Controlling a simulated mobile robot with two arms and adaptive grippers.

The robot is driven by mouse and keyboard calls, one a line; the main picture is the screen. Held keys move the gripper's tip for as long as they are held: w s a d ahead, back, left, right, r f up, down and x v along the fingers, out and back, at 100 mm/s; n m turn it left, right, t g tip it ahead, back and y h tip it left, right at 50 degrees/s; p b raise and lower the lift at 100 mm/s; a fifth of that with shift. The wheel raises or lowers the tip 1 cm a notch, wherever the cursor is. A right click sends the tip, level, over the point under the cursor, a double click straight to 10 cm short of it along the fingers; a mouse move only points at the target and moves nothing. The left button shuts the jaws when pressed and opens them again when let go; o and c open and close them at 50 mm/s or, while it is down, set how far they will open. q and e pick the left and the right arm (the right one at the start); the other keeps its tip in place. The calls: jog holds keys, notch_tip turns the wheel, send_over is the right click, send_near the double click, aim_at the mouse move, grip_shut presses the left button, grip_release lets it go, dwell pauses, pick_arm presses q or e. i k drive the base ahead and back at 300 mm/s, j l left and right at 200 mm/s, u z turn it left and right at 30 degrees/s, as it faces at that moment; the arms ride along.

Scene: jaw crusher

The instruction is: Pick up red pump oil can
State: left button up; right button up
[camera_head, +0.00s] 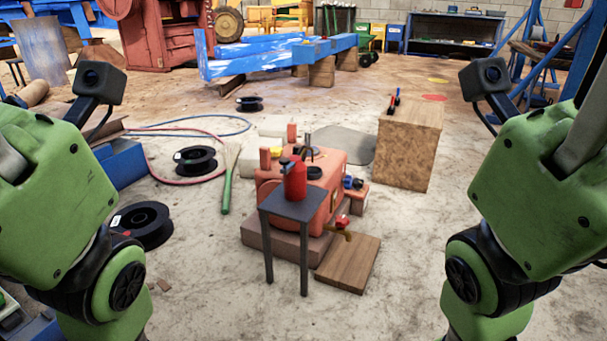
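The red pump oil can (295,182) stands upright on a small dark stool-like table (292,206) in the middle of the view. It is a red cylinder with a narrower top; its small pump parts overlap the orange machine behind and are hard to tell apart. Nothing of mine touches it. My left arm comes in at the left edge and my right arm at the right edge, both green with a black wrist camera. Both stay well apart from the can. The fingers of both grippers do not show.
An orange-red machine (327,163) stands close behind the small table. A wooden board (348,264) lies to its right, and a wooden box (408,150) stands further back. Black spools (142,223), hoses and a green-handled broom (227,190) lie left. The front floor is clear.

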aim_at(295, 176)
jog(key=i+j+z, duration=0.2)
jog(key=i+j, duration=0.15)
jog(key=i+j+z, duration=0.45)
jog(key=i+j, duration=0.15)
jog(key=j, duration=0.2)
jog(key=i+j+z, duration=0.2)
jog(key=j, duration=0.3)
